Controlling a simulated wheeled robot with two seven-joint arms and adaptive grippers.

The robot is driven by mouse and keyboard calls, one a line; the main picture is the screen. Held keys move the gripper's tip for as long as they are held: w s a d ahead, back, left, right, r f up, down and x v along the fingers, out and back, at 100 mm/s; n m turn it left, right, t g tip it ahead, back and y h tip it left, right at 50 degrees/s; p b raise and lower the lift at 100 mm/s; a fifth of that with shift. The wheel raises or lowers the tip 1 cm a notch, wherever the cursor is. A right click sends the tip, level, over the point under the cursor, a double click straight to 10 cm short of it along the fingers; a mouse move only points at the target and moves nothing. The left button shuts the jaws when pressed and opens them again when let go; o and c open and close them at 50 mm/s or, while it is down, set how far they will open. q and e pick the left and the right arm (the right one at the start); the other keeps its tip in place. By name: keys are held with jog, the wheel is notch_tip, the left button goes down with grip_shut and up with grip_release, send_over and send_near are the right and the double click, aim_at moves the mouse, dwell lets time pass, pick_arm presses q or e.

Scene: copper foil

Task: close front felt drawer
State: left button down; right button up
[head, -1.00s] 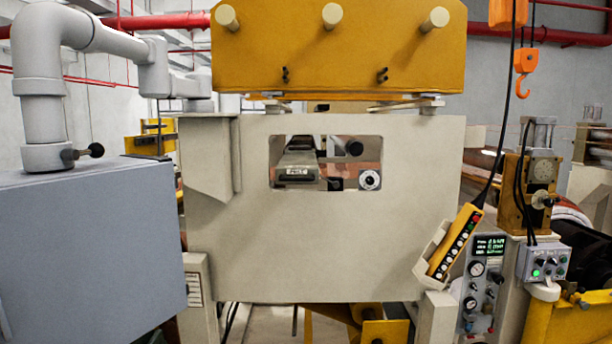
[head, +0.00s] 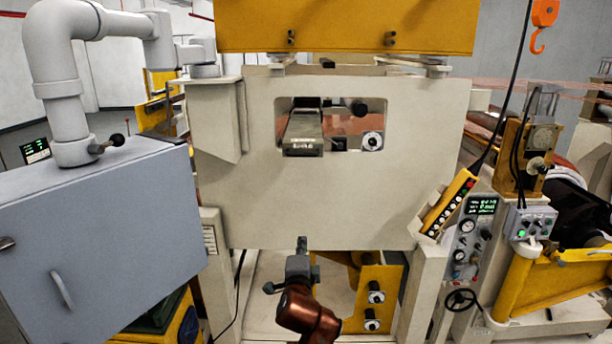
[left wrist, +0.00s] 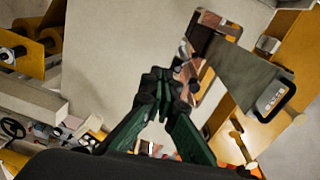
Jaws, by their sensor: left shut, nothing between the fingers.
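The front felt drawer (head: 303,132) is a grey-olive drawer with a lettered front, in the rectangular opening of the cream panel. It sticks out of the opening towards me. In the left wrist view the drawer (left wrist: 240,76) juts out at the right, with a dark loop handle and a lettered plate on its front end. My left gripper (head: 301,243) is below the opening, low and in front of the panel, fingers pointing up. In the left wrist view its green fingers (left wrist: 156,78) meet at the tips and are empty, apart from the drawer. My right gripper is not in view.
The cream panel (head: 350,205) surrounds the opening, which also holds a dark knob (head: 359,107) and a round dial (head: 372,141). A yellow pendant (head: 449,203) hangs at the right. A grey cabinet (head: 110,235) stands at the left. The space before the panel looks open.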

pick_arm(q)
jog(key=s+d+r+t+p, duration=0.1)
jog(key=s+r, duration=0.3)
jog(key=r, duration=0.6)
jog(key=s+r+t+p, duration=0.15)
jog(key=s+r, duration=0.25)
jog(key=r, duration=0.7)
jog(key=p, duration=0.5)
send_near(306, 155)
jog(key=shift+m+y, duration=0.3)
jog(key=shift+y, duration=0.1)
jog(key=w, duration=0.4)
jog(key=w+r, duration=0.1)
jog(key=w, duration=0.1)
jog(key=shift+w+d, duration=0.1)
jog(key=shift+w, duration=0.3)
